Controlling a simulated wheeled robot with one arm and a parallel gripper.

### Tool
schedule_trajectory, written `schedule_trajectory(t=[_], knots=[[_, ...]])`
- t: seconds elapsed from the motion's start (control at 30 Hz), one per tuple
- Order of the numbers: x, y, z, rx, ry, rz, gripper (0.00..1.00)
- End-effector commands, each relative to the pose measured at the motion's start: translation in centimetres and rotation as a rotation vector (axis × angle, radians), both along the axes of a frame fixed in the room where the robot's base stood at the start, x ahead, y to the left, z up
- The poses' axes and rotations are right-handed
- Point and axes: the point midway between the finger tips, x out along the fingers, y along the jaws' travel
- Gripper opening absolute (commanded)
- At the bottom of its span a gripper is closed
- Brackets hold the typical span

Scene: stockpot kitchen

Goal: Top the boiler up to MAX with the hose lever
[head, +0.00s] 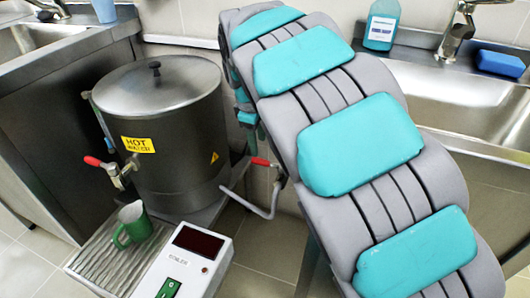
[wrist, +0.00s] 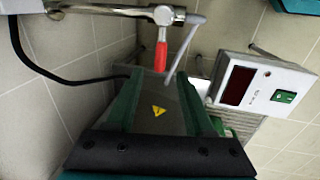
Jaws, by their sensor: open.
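The steel boiler (head: 168,145) stands left of centre in the head view, lid on, with a yellow hot-water label. No MAX mark or water level can be made out. The red hose lever (head: 264,162) is on a valve with a grey pipe at the boiler's right side. In the wrist view the red lever (wrist: 161,55) hangs from its valve, just beyond the fingertips. My gripper (wrist: 160,82) is open, its green fingers either side of a grey surface with a warning triangle. Nothing shows gripped; contact with the lever cannot be told. The head view hides my gripper behind my arm.
A red-handled tap (head: 102,165) is at the boiler's front left. A green mug (head: 134,226) stands on the ribbed drip tray (head: 100,262). The white control box (head: 185,265) has a dark display and green switch. A sink (head: 450,95) lies behind my arm.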

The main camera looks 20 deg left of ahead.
Motion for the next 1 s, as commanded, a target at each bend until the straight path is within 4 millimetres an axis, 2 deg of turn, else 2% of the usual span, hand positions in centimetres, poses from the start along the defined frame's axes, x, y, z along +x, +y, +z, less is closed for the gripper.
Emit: schedule_trajectory(t=[0.43, 0.57, 0.77, 1.0], knots=[[1.2, -0.2, -6.2, -0.003, 0.004, -0.002, 0.53], [1.3, -0.3, -6.9, -0.003, 0.003, -0.003, 0.53], [1.3, -0.2, -6.8, -0.001, 0.001, -0.002, 0.53], [1.3, -0.2, -6.8, -0.001, 0.001, -0.002, 0.26]])
